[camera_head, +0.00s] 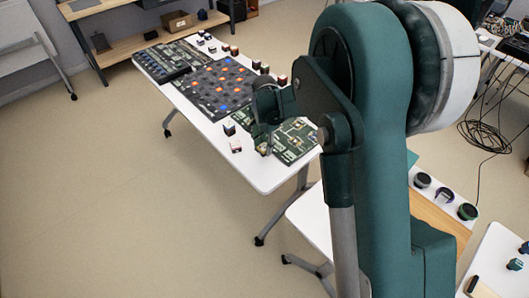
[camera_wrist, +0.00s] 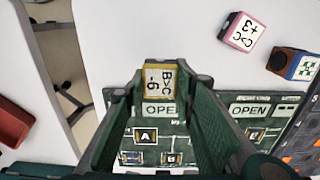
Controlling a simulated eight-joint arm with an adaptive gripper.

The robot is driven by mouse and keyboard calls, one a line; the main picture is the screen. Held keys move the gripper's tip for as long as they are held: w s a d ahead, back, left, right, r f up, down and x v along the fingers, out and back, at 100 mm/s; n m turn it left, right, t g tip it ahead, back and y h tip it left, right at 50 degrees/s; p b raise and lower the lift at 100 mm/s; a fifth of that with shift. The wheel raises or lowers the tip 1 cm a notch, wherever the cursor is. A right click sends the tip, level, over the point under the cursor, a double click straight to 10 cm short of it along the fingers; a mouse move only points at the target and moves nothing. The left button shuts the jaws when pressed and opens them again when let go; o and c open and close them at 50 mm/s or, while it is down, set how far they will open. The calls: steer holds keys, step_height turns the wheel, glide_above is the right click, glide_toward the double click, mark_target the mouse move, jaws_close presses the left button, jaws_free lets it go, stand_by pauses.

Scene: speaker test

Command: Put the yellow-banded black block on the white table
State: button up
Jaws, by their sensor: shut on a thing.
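A yellow-edged block (camera_wrist: 159,82) with a white face marked "B>C -6" sits between the fingertips of my gripper (camera_wrist: 160,90) in the wrist view. My gripper is shut on it. The block is in front of the far edge of a green circuit board (camera_wrist: 118,118). I cannot tell its exact height. The white table (camera_wrist: 150,30) shows bare beyond it. In the head view my gripper (camera_head: 268,108) is over the near part of the white table (camera_head: 266,182), and the held block is hidden there.
A pink-edged block (camera_wrist: 238,32) marked "C>C +3" and a brown-and-blue block (camera_wrist: 293,64) stand on the table. A dark grid board (camera_head: 215,88) with orange and blue spots lies farther back. A red tray (camera_wrist: 12,122) is at the left of the wrist view.

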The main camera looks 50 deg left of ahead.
mark_target(264, 152)
steer(key=shift+f+b, duration=0.3)
steer(key=shift+f, duration=1.55)
steer(key=shift+f, duration=0.15)
steer(key=o, duration=0.9)
step_height(264, 152, up, 12)
steer(key=shift+r+p, duration=0.2)
steer(key=shift+p, duration=0.7)
